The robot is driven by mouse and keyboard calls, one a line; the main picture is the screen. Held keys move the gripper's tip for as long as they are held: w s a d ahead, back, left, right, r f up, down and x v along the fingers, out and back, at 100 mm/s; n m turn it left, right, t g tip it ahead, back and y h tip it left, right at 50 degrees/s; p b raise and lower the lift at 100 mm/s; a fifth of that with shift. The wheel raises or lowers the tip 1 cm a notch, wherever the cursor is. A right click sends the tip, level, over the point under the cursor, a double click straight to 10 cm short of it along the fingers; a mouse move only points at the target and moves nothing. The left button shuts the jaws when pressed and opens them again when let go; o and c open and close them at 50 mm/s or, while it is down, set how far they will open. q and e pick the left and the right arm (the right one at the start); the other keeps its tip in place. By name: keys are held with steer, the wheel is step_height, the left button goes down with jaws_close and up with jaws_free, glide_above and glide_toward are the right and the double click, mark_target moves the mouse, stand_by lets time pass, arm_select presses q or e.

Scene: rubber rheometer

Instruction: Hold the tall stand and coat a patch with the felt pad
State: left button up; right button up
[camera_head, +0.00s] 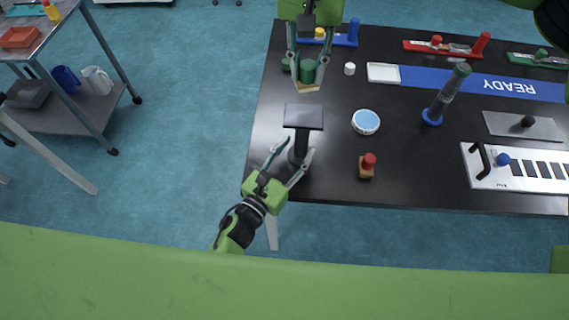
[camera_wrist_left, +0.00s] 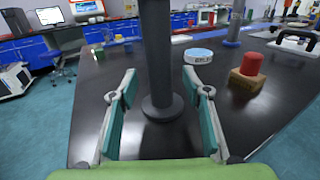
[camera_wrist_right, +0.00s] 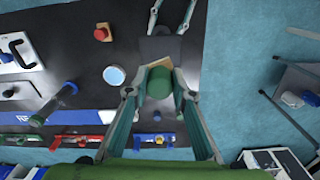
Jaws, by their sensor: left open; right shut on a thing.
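The tall stand has a flat dark square top plate (camera_head: 304,116), a dark stem and a round base near the table's near left edge. My left gripper (camera_head: 295,152) is open, its fingers on either side of the stem low down. In the left wrist view the stem (camera_wrist_left: 158,45) stands upright between the open fingers, with the base (camera_wrist_left: 162,107) on the table. My right gripper (camera_head: 307,76) is shut on the green handle (camera_wrist_right: 159,83) of the felt pad. The tan pad (camera_head: 307,88) hangs above the table, behind the top plate and apart from it in the head view.
Further right are a tall grey-green cylinder (camera_head: 448,92), a grey plate (camera_head: 505,125) and a white board (camera_head: 480,178). A blue READY strip (camera_head: 470,83) lies behind.

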mark_target(298, 148)
arm_select(q)
steer(key=shift+x, duration=1.7)
jaws_close()
